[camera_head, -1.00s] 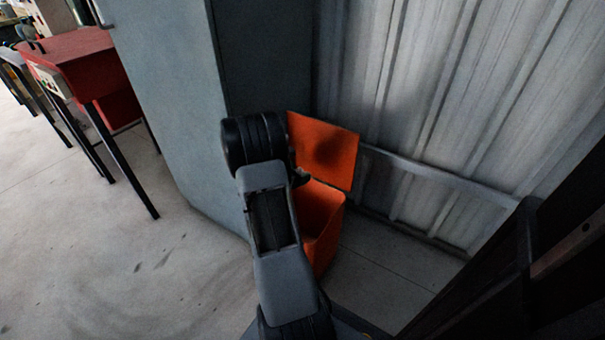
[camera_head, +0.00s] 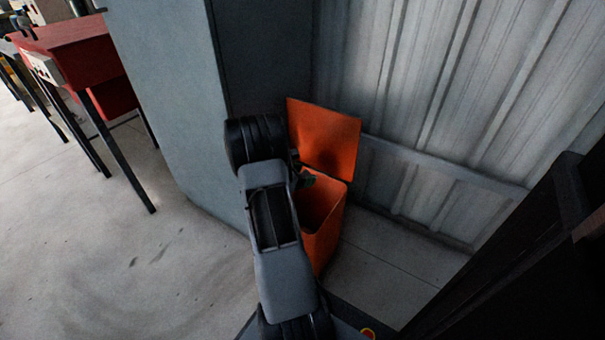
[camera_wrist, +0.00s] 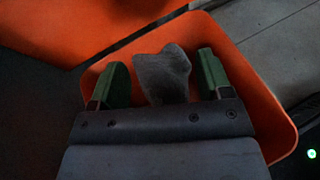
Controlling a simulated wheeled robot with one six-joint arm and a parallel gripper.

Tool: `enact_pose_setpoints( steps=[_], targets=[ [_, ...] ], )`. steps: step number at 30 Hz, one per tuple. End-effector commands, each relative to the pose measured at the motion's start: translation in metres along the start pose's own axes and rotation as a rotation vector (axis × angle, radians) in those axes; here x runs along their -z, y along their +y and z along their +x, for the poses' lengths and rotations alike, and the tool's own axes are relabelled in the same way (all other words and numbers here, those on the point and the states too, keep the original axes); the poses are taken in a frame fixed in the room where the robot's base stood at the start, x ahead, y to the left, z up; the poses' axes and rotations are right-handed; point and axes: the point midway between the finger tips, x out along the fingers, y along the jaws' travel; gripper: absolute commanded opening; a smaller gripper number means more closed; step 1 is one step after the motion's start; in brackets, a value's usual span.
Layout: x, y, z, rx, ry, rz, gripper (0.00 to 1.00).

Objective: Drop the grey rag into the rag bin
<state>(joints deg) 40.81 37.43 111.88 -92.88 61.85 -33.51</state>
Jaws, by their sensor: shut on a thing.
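The rag bin (camera_head: 333,232) is an orange box with its lid (camera_head: 325,135) swung open against the wall side. My gripper (camera_head: 305,180) is small and partly hidden by my arm in the head view, at the bin's mouth. In the wrist view my gripper (camera_wrist: 162,72) has its two green fingers apart with the grey rag (camera_wrist: 165,76) held between them. The rag lies over the open mouth of the bin, whose orange rim (camera_wrist: 278,112) surrounds the fingers. The lid also shows in the wrist view (camera_wrist: 60,30). The bin's floor is dark and hidden.
A tall grey cabinet (camera_head: 165,110) stands close left of the bin. A corrugated metal wall (camera_head: 440,90) is behind it. A red table (camera_head: 75,35) with dark legs is at the far left. Bare concrete floor (camera_head: 130,250) lies in front.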

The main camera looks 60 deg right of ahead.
Motion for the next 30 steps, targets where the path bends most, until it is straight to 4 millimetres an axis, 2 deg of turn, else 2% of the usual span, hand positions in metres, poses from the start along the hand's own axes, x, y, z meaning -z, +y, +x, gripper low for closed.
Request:
enact_pose_setpoints(
  steps=[7,8,16,25,30],
  targets=[
    [0.000,0.000,0.000,-0.001,-0.001,0.000,0.48],
    [0.000,0.000,0.000,-0.001,-0.001,0.000,0.74],
    [0.000,0.000,0.000,-0.001,0.000,0.000,1.00],
    [0.000,0.001,-0.004,-0.002,0.000,0.000,1.00],
    [-0.003,0.001,-0.028,-0.004,0.000,-0.002,1.00]
  ],
)
